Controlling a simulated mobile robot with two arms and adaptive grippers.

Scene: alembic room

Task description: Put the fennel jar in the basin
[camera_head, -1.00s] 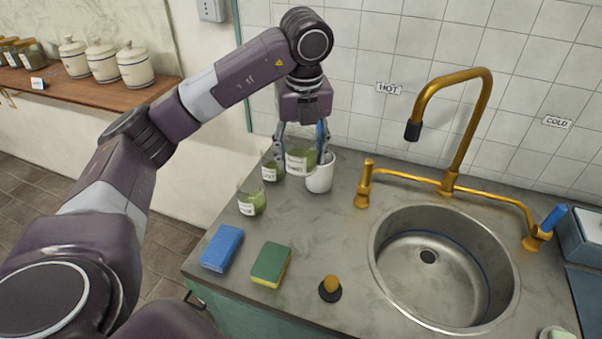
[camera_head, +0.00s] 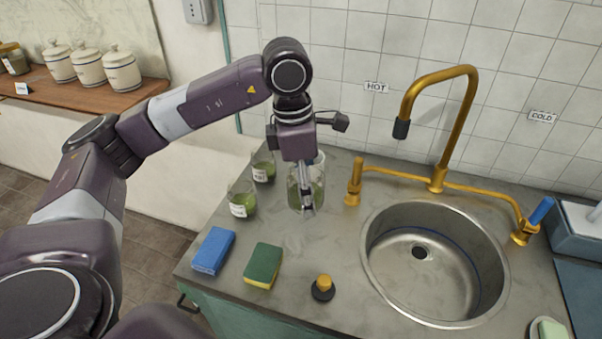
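My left gripper (camera_head: 307,207) points down and is shut on a glass jar (camera_head: 295,190) with green contents, one finger in front of the glass and the other hidden. The jar is upright, over the counter left of the tap; I cannot tell whether its base touches the counter. Its label is turned out of view, so I cannot read its name. Two similar labelled jars, a nearer one (camera_head: 243,203) and a farther one (camera_head: 264,168), stand to its left. The round metal basin (camera_head: 380,274) is sunk in the counter to the right and looks empty. My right gripper is out of view.
A gold tap (camera_head: 437,178) arches behind the basin, with a handle (camera_head: 354,182) close right of the jar. A blue sponge (camera_head: 213,250), a green-yellow sponge (camera_head: 263,265) and a black-and-gold stopper (camera_head: 323,288) lie in front. A mostly hidden white cup (camera_head: 320,158) stands behind the jar.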

